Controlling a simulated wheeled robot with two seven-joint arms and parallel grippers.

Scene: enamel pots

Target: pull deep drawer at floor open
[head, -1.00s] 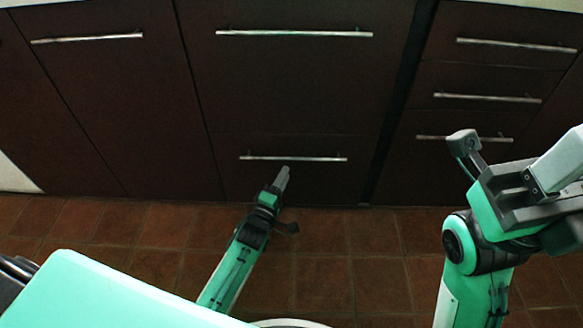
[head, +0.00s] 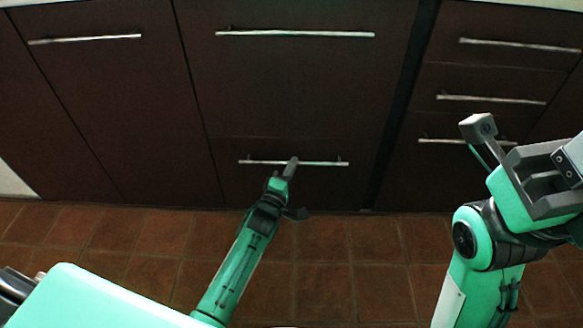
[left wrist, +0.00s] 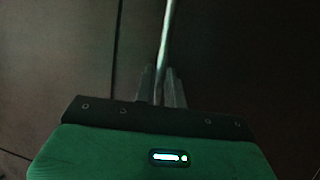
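The deep drawer at the floor (head: 270,185) is the dark lower front in the middle of the cabinets. It looks shut, flush with its neighbours. Its thin metal bar handle (head: 325,163) runs level near the drawer's top edge. My left gripper (head: 292,167) is at the middle of this bar. In the left wrist view the handle (left wrist: 166,40) passes between the two fingers of my left gripper (left wrist: 160,85), which are close together on either side of it and look shut on it. My right gripper (head: 545,180) is raised at the right, away from the drawer; its fingertips are unclear.
A larger front (head: 290,85) with its own bar handle is above the drawer. A stack of drawers (head: 480,75) stands at the right and a tall cabinet front (head: 95,110) at the left. The tiled floor (head: 325,255) before the drawer is clear except for my arms.

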